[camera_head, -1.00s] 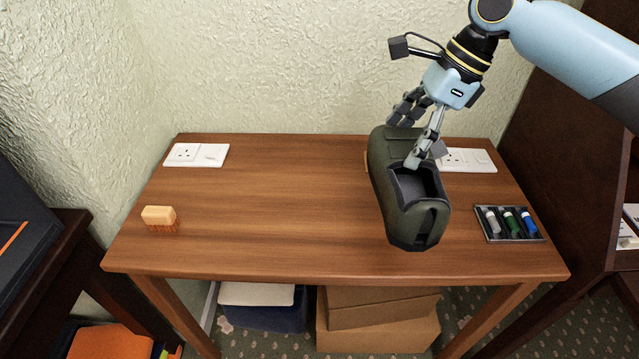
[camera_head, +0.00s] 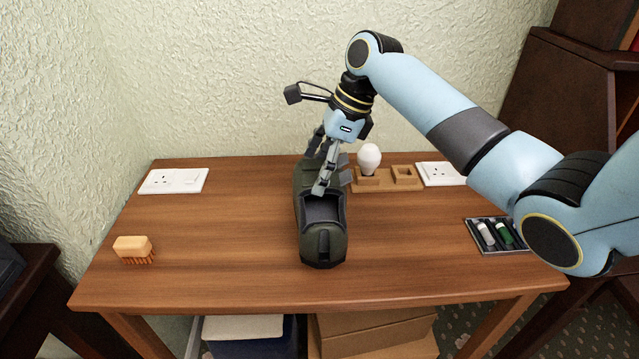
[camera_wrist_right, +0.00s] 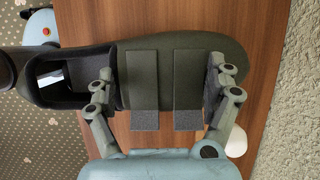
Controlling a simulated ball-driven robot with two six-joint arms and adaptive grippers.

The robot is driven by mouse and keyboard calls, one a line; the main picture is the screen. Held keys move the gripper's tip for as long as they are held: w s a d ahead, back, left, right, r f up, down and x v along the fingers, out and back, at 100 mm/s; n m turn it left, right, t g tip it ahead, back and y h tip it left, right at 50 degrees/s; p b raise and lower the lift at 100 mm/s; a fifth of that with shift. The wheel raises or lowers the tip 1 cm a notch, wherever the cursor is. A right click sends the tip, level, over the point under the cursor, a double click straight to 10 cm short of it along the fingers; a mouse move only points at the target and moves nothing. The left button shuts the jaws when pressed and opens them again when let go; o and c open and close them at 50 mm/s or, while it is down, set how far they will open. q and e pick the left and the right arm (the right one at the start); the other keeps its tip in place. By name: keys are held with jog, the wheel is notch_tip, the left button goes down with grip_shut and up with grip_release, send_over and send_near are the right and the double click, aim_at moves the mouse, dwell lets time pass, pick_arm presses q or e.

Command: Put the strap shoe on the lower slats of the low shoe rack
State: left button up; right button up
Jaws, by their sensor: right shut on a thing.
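The strap shoe (camera_head: 323,245) is dark olive green with a dark grey opening facing up and its open end toward me. My right gripper (camera_head: 318,174) is shut on it from above, over the middle of the table. In the right wrist view the shoe (camera_wrist_right: 150,58) lies across the picture, with two straps between my right gripper's fingers (camera_wrist_right: 162,90). I cannot tell whether its sole touches the table. The low shoe rack is not in view that I can make out. My left gripper is not in view.
The wooden table (camera_head: 220,240) holds a brush (camera_head: 133,247) at left, socket plates (camera_head: 174,181) at both back corners, a white bulb (camera_head: 369,158) in a wooden holder (camera_head: 387,179), and a marker tray (camera_head: 494,236) at right. Boxes (camera_head: 375,335) sit underneath. The table's left middle is clear.

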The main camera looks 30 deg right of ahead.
notch_tip(320, 180, down, 3)
jog(key=shift+f+b, duration=0.2)
jog(key=shift+b, duration=0.2)
jog(key=o, duration=1.5)
jog(key=shift+s, duration=0.1)
